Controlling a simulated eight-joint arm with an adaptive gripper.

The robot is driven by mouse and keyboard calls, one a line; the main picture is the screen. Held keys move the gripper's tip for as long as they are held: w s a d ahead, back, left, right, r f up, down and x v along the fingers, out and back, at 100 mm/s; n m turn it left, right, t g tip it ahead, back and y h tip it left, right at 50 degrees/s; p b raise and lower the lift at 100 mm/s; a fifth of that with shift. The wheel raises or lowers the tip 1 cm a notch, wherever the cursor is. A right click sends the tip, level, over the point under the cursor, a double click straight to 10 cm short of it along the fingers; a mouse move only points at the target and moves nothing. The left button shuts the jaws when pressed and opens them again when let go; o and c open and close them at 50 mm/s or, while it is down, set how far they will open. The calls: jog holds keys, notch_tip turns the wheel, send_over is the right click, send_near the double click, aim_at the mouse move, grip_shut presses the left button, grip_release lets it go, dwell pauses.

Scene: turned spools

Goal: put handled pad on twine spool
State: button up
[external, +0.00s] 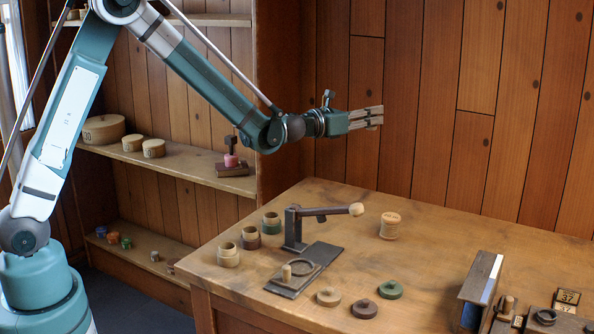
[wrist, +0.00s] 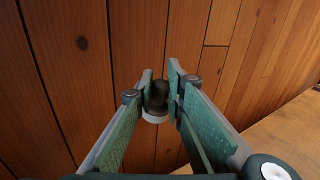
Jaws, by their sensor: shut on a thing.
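My gripper (external: 372,117) is raised high above the table, pointing right towards the plank wall. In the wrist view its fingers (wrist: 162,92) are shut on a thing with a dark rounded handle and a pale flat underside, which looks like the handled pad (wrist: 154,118). It is hard to make out in the external view. A tan spool (external: 390,226), likely the twine spool, stands upright on the table below and to the right of my gripper. Nothing can be seen resting on top of it. My gripper is well apart from it.
On the table (external: 450,275) stand a dark lever press (external: 294,230) with a round-ended arm, several small banded spools (external: 228,257), and knobbed discs in tan, brown and green (external: 391,289). A dark upright panel (external: 480,290) stands at right. A shelf (external: 190,170) is behind left.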

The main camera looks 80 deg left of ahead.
jog(key=w+d+n+g+y+p, duration=0.1)
jog(key=w+d+n+g+y, duration=0.25)
jog(key=d+n+y, duration=0.65)
jog(key=s+d+n+g+y, duration=0.1)
jog(key=s+d+g, duration=0.35)
jog(key=d, duration=0.65)
jog(key=s+d+n+g+y, duration=0.1)
jog(key=s+d+g, duration=0.3)
jog(key=d, duration=0.6)
jog(key=shift+t, duration=0.7)
jog(key=f, duration=0.3)
jog(key=f+p, duration=0.1)
jog(key=f, duration=0.1)
jog(key=shift+s, duration=0.4)
jog(key=shift+f, duration=0.15)
jog(key=b, duration=0.1)
send_over(391, 216)
jog(key=shift+s+d+f, duration=0.1)
jog(key=shift+f, duration=2.95)
jog(key=shift+f, duration=0.15)
jog(key=shift+f+b, duration=0.65)
jog(key=shift+f, duration=1.05)
